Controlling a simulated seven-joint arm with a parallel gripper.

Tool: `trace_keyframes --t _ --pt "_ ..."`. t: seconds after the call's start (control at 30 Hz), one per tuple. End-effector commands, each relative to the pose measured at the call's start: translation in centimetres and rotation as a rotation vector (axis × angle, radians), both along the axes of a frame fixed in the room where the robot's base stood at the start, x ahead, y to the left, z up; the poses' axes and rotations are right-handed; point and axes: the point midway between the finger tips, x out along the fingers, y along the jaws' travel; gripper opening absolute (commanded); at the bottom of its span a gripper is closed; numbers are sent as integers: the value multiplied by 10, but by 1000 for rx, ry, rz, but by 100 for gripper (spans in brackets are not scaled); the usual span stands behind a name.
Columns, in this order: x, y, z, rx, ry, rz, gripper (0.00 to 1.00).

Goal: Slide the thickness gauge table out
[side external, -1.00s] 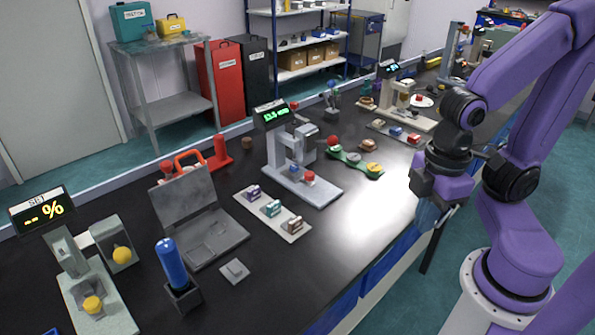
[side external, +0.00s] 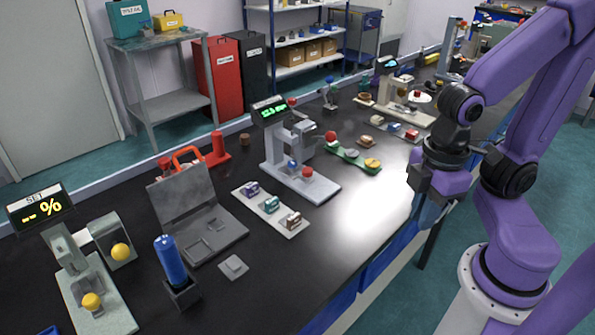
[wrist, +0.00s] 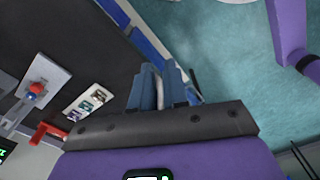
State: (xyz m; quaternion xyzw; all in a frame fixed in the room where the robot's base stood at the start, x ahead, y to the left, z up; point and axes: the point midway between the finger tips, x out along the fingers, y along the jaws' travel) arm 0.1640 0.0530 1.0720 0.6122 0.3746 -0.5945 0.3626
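A grey bench instrument with a lit green display (side external: 269,111) stands mid-bench; I take it for the thickness gauge, but its label is too small to read. Its flat pale base (side external: 318,190) carries a red knob (side external: 307,172) and a small blue knob (side external: 292,164). It also shows at the left of the wrist view, with a red and blue knob (wrist: 37,88). My gripper (wrist: 160,72) hangs by the bench's front edge, to the right of the instrument and well apart from it. Its blue fingers have a gap between them, with no object visibly held.
A pale strip (side external: 270,209) with several small blocks lies left of the instrument's base. A green tray (side external: 352,157) lies to its right. The bench's front middle is bare.

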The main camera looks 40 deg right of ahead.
Motion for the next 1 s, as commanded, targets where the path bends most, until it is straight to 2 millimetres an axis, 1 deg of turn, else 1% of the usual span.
trace_keyframes --t 0.03,0.07,0.1,0.13,0.17,0.27,0.43,0.6,0.77,0.8,1.0 --pt "2 1 0 -1 -2 -9 33" --pt "4 1 0 -1 -3 -19 42" --pt "8 2 1 0 -7 -39 55" --pt "12 4 1 -1 -11 -61 58" --pt "17 5 2 -2 -16 -88 58" --pt "41 11 4 -5 -40 -214 58" --pt "92 18 7 -7 -90 -479 58" --pt "142 20 10 -4 -144 -739 58" --pt "187 15 13 1 -196 -985 58" --pt "198 13 13 4 -210 -1045 58" --pt "250 -3 15 20 -279 -1347 58"
